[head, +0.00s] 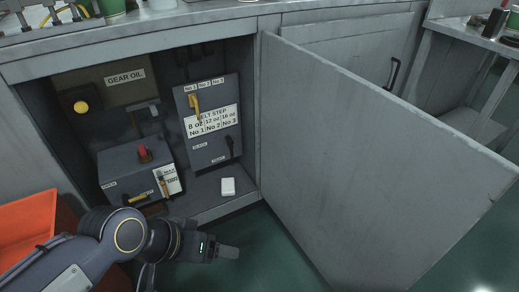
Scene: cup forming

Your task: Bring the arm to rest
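My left arm comes in from the lower left. Its gripper (229,252) points right, in front of and below the open cabinet, clear of the cabinet floor in the picture. The fingers are seen from the side and overlap, so I cannot tell whether they are open or shut. I see nothing held in them. My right gripper is out of view.
The cabinet door (370,150) stands open on the right. Inside are a belt-step panel (212,160), a grey control box (135,172) with a red knob, a gear oil box (95,85) and a small white block (228,186). An orange bin (30,225) stands left.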

